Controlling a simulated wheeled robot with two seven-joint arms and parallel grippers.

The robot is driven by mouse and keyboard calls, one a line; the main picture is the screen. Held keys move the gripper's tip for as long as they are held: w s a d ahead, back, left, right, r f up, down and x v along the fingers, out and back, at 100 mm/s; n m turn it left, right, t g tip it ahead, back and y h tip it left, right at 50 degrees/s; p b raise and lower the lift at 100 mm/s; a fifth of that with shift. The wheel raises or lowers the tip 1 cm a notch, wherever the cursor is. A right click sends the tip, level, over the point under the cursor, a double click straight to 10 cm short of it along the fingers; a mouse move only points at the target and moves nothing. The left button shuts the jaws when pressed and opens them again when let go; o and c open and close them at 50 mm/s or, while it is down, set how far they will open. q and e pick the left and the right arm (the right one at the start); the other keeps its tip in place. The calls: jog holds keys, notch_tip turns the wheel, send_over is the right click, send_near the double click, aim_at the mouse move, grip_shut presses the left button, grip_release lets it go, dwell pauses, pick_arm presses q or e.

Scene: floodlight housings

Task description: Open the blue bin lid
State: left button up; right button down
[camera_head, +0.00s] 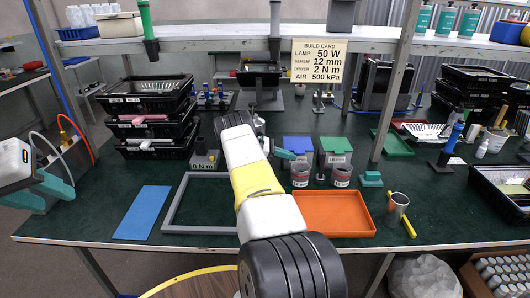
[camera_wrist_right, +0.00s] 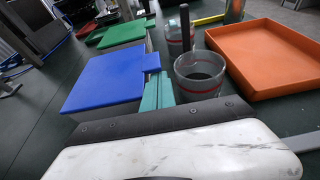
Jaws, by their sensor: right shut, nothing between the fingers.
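The blue bin lid (camera_head: 298,143) lies flat and closed on a small grey bin in the middle of the table. It also shows in the right wrist view (camera_wrist_right: 105,75), with a small blue tab on its edge. My right gripper (camera_head: 287,154) is shut and empty, right at the lid's near left side. In the right wrist view its teal fingers (camera_wrist_right: 158,92) lie beside the lid's tabbed edge; I cannot tell whether they touch it. My left gripper (camera_head: 57,180) hangs at the far left, away from the bin, with its teal fingers apart.
A green-lidded bin (camera_head: 336,145) stands right of the blue one. Grey cups (camera_head: 341,176) with red bands stand in front, near the orange tray (camera_head: 332,213). A grey frame (camera_head: 200,230) and blue mat (camera_head: 143,212) lie left. Black trays (camera_head: 152,115) are stacked behind.

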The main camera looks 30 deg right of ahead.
jog(key=shift+r, duration=0.15)
notch_tip(320, 180, up, 7)
jog(key=w, duration=0.1)
jog(key=shift+w+d, duration=0.15)
jog(key=shift+d, duration=0.2)
dwell(0.7)
jog(key=shift+r, duration=0.1)
dwell(0.4)
